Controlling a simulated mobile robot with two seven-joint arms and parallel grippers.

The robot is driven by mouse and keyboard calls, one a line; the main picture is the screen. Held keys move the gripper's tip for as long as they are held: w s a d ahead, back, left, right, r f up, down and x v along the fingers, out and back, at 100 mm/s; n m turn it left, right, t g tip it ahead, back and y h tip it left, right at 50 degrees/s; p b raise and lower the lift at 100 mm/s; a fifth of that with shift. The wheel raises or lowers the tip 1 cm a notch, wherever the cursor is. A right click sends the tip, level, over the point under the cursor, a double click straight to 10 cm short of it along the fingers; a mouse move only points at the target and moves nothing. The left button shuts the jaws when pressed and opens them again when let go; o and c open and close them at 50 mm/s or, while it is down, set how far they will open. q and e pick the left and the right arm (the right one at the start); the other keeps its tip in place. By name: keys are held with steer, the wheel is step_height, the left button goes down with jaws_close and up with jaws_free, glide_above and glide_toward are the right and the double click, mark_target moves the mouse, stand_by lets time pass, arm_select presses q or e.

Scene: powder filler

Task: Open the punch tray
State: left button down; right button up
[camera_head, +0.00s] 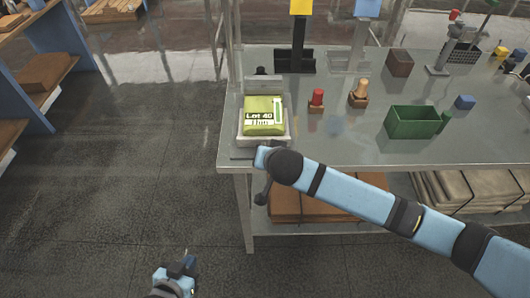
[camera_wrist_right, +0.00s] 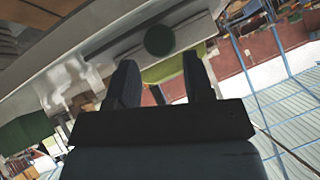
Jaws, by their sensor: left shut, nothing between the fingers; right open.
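I cannot single out the punch tray with certainty. A pale device (camera_head: 241,130) at the table's left front corner holds a yellow-green pack (camera_head: 264,110) labelled "Lot 40". My right arm reaches in from the right to the table's front edge, just below this device. My right gripper is open in the right wrist view (camera_wrist_right: 160,62). Between and beyond its fingers are a dark green round part (camera_wrist_right: 160,40) and a yellow-green surface; whether they touch is unclear. My left gripper (camera_head: 184,268) is shut and empty, low over the floor, away from the table.
The grey metal table (camera_head: 345,148) carries a red-topped piece (camera_head: 317,98), an orange-topped piece (camera_head: 359,93) and a green bin (camera_head: 411,122). Posts stand at its back. Brown packs (camera_head: 310,204) lie on the shelf below. The floor left of the table is clear.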

steer(key=shift+x, duration=2.15)
steer(key=shift+c, duration=0.5)
steer(key=shift+s, duration=0.1)
jaws_close()
steer(key=s+p, duration=0.5)
steer(key=shift+s+a+r, duration=0.1)
steer(key=shift+s+a, duration=0.05)
steer(key=shift+s, duration=0.2)
steer(key=shift+o, duration=0.5)
jaws_free()
